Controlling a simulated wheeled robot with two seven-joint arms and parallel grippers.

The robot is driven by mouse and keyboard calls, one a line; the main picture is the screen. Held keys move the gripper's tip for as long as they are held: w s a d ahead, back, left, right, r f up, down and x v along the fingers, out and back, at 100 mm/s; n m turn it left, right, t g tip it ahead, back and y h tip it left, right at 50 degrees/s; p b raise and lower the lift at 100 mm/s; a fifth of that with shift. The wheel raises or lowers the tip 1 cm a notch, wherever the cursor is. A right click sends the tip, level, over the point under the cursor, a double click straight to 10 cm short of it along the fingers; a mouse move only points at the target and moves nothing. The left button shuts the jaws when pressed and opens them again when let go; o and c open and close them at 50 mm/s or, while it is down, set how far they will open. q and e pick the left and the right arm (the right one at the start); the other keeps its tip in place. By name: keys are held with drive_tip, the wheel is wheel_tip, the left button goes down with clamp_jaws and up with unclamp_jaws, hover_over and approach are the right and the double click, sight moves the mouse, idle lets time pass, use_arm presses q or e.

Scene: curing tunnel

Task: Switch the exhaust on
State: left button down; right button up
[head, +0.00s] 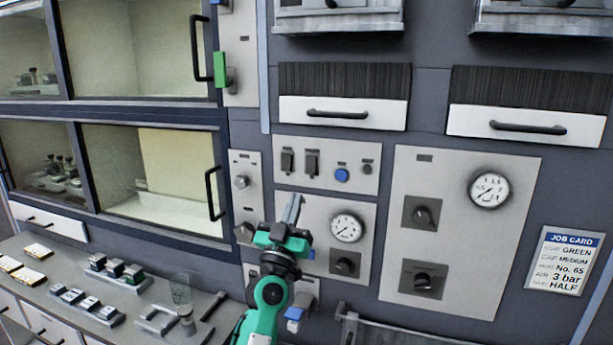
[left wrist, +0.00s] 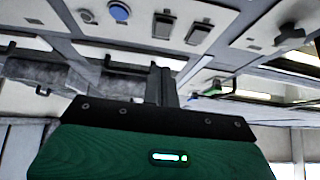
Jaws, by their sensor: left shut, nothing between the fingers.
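A grey switch panel (head: 325,183) on the wall holds two dark rocker switches, the left one (head: 287,161) and the right one (head: 312,163), beside a blue round button (head: 341,174) and a small dark knob (head: 367,169). Labels are too small to read, so I cannot tell which control is the exhaust. My left gripper (head: 294,207) is shut and empty, pointing up just below the panel, apart from the switches. In the left wrist view its fingers (left wrist: 160,82) show below the rockers (left wrist: 163,26) and the blue button (left wrist: 119,11). My right gripper is not in view.
Glass-doored cabinets (head: 150,170) with black handles stand left. A job card (head: 565,260) hangs right. A bench (head: 75,300) with small parts and tools lies lower left.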

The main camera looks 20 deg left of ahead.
sight(310, 168)
use_arm(q)
drive_tip(key=shift+w+d+r+p, duration=0.1)
drive_tip(key=shift+w+r+p, duration=0.25)
drive_tip(key=shift+w, duration=1.05)
drive_tip(key=shift+w+r+p, duration=0.15)
drive_tip(key=shift+w+r, duration=0.45)
drive_tip(key=shift+w, duration=0.75)
drive_tip(key=shift+w+d+r+p, duration=0.1)
drive_tip(key=shift+w+r+p, duration=0.25)
drive_tip(key=shift+w, duration=1.05)
drive_tip(key=shift+r, duration=0.15)
drive_tip(key=b, duration=0.1)
drive_tip(key=f+b, duration=0.1)
drive_tip(key=b, duration=0.1)
drive_tip(key=shift+w, duration=0.2)
drive_tip(key=shift+r+t, duration=0.3)
drive_tip(key=shift+r, duration=0.05)
drive_tip(key=shift+w, duration=0.15)
drive_tip(key=shift+a, duration=0.1)
